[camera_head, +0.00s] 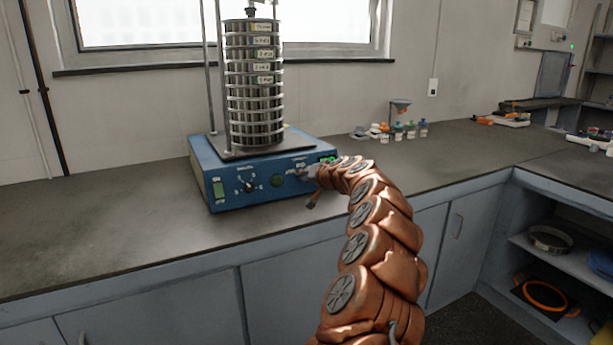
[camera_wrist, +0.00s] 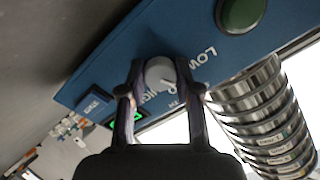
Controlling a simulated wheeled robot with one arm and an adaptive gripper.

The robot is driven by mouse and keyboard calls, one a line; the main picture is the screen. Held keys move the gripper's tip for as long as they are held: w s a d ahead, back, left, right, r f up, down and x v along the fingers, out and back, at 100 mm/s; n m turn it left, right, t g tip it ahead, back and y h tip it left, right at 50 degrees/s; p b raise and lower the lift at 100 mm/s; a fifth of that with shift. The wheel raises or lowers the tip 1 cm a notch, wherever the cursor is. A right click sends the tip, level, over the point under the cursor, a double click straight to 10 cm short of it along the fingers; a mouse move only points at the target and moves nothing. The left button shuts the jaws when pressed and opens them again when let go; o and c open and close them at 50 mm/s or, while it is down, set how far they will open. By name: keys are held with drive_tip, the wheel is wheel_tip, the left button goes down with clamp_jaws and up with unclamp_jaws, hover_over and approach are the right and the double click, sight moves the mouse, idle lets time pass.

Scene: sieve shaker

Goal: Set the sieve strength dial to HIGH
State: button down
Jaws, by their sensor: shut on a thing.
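The blue sieve shaker base (camera_head: 225,190) stands on the counter, with its front panel facing me. In the wrist view, where the panel appears tilted, my gripper (camera_wrist: 160,78) is shut on a round grey dial (camera_wrist: 158,70), one finger on each side. The lettering LOW (camera_wrist: 207,53) shows beside the dial. Part of a second label and part of HIGH show between the fingers. I cannot tell for sure which label the dial's mark points to. In the head view my gripper (camera_head: 306,173) is at the right part of the panel and mostly hides the dial.
A tall stack of metal sieves (camera_head: 255,90) stands on the base between upright rods. Another knob (camera_head: 249,186) and a green round button (camera_head: 277,181) are left of my gripper. Small bottles (camera_head: 395,131) stand behind on the counter. The counter's left side is clear.

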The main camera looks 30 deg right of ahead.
drive_tip(key=m+p, duration=0.1)
drive_tip(key=m, duration=0.3)
drive_tip(key=shift+r+m+p, duration=0.2)
drive_tip(key=shift+m+p, duration=0.1)
drive_tip(key=shift+p, duration=0.05)
drive_tip(key=m+p, duration=0.2)
drive_tip(key=m, duration=0.2)
drive_tip(key=shift+m+t, duration=0.3)
drive_tip(key=m+p, duration=0.2)
drive_tip(key=m, duration=0.2)
drive_tip(key=shift+m, duration=0.3)
drive_tip(key=shift+f+m+h+p, duration=0.15)
drive_tip(key=shift+m+p, duration=0.25)
drive_tip(key=shift+m, duration=0.45)
drive_tip(key=shift+m+h+p, duration=0.15)
drive_tip(key=shift+m+p, duration=0.25)
drive_tip(key=shift+m, duration=0.45)
drive_tip(key=c, duration=0.8)
unclamp_jaws()
drive_tip(key=shift+f, duration=0.1)
drive_tip(key=shift+s, duration=0.1)
